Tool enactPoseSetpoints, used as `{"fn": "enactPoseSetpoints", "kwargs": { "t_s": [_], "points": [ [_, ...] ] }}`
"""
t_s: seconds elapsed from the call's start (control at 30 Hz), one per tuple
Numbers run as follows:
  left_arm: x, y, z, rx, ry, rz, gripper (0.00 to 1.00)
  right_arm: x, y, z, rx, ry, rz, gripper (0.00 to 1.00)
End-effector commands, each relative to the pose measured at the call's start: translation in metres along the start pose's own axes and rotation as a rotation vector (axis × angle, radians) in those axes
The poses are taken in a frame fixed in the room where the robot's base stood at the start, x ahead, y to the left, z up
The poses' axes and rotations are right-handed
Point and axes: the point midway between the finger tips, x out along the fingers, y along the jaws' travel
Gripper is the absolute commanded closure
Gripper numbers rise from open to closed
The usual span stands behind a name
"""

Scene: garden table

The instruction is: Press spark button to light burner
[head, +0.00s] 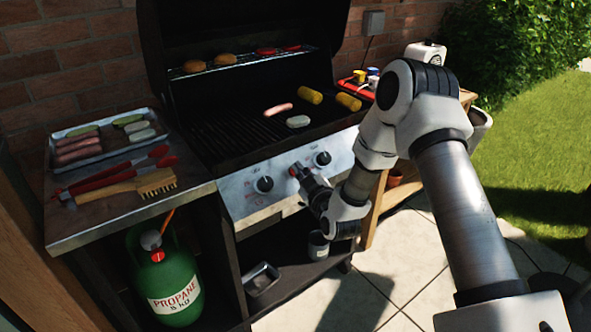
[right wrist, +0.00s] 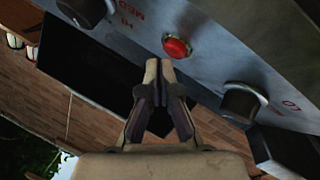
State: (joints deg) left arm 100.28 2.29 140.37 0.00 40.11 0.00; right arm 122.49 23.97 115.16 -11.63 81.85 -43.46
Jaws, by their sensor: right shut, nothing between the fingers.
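The red spark button (head: 293,171) sits on the grill's steel control panel (head: 240,201), between two black knobs, the left knob (head: 264,184) and the right knob (head: 322,158). My right gripper (head: 302,173) is at the panel, right at the button. In the right wrist view, its closed fingertips (right wrist: 158,66) are empty and lie just below and left of the red button (right wrist: 177,47). A small gap shows there; contact cannot be made out. The burners are under the grate (head: 245,135), and no flame shows. My left gripper is not in view.
Sausage and corn lie on the grate, and buns on the upper rack (head: 240,62). A food tray (head: 105,140), red tongs and a brush (head: 150,182) are on the left shelf. A green propane tank (head: 165,275) stands below. Open patio lies at the right.

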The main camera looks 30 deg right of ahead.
Motion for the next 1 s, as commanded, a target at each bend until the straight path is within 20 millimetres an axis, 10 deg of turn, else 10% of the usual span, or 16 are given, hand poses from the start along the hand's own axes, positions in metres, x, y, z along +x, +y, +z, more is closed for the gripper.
{"fn": "enactPoseSetpoints", "kwargs": {
  "t_s": [1.0],
  "points": [
    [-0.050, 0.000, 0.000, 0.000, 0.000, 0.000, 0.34, -0.042, 0.030, -0.030, 0.000, 0.000, 0.000, 1.00]
  ]
}}
